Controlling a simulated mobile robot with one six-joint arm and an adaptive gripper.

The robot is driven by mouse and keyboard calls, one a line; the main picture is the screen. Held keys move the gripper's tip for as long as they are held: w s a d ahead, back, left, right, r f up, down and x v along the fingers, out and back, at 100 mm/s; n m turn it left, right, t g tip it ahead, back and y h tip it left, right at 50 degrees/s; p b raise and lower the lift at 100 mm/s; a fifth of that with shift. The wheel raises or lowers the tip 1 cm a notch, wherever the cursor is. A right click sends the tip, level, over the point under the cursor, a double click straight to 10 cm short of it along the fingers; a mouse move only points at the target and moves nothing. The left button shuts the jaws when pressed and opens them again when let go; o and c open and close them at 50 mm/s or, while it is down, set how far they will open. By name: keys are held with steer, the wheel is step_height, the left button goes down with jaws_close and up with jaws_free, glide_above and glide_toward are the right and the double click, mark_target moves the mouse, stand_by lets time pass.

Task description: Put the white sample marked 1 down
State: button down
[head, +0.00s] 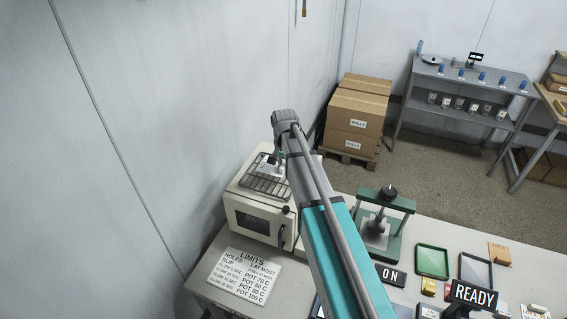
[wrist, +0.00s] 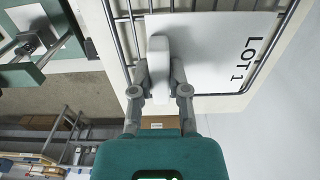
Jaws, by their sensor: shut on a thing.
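The white sample (wrist: 215,45) is a flat sheet marked LOT 1 with a rounded white grip piece (wrist: 158,55) at its edge. My gripper (wrist: 160,88) is shut on that grip piece. The sheet lies over the bars of a wire rack (wrist: 122,30) in the wrist view; I cannot tell whether it rests on them. In the head view the rack (head: 262,186) is on top of a cream oven (head: 256,216), and my gripper (head: 275,163) is just over it. My arm hides part of the sample there.
A limits sign (head: 241,275) lies in front of the oven. A green press (head: 385,222) stands to the right, with green (head: 417,262) and dark-framed trays beyond it. Stacked cartons (head: 355,115) and a grey shelf (head: 450,82) with bottles stand behind the bench.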

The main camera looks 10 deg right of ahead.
steer(key=s+r+p, duration=0.7)
steer(key=s+r, duration=0.1)
steer(key=s, duration=0.5)
steer(key=shift+r+p, duration=0.3)
steer(key=shift+d+f, duration=0.1)
